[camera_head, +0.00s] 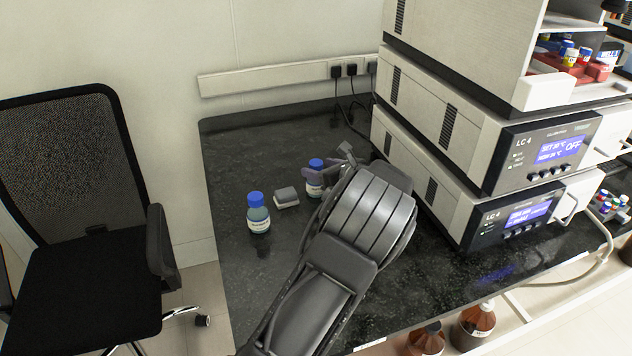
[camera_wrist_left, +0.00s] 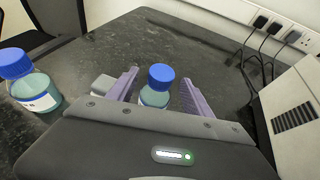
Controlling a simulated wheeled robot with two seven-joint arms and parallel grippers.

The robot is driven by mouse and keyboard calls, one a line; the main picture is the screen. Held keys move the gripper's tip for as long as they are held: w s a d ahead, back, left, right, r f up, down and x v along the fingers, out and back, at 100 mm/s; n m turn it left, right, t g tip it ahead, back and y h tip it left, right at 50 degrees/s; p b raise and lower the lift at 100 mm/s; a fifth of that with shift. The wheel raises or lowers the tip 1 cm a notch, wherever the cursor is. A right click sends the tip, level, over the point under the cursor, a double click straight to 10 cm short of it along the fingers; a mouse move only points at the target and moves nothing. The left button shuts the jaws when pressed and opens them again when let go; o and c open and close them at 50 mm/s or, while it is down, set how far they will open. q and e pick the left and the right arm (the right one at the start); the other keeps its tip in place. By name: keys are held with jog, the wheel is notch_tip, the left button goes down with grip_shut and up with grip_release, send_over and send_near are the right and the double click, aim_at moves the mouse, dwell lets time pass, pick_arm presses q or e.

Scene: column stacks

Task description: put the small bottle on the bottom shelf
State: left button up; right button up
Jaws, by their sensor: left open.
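A small bottle with a blue cap (camera_head: 315,179) stands upright on the dark bench. In the left wrist view this small bottle (camera_wrist_left: 157,88) is between the two fingers of my left gripper (camera_wrist_left: 157,92), which is open around it; I cannot tell whether a finger touches it. In the head view my left gripper (camera_head: 331,168) comes in beside the bottle and partly hides it. A larger blue-capped bottle (camera_head: 258,213) stands to the left and also shows in the left wrist view (camera_wrist_left: 35,90). My right gripper is not in view. No bottom shelf can be made out for certain.
A small grey block (camera_head: 286,197) lies between the two bottles. Stacked LC-4 instruments (camera_head: 440,130) stand at the right, with an open compartment of vials (camera_head: 575,60) high up. A black chair (camera_head: 90,230) is at the left. The bench's front left area is clear.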

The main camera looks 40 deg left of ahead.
pick_arm(q)
jog(key=shift+c, duration=0.5)
grip_shut()
dwell(0.5)
dwell(0.8)
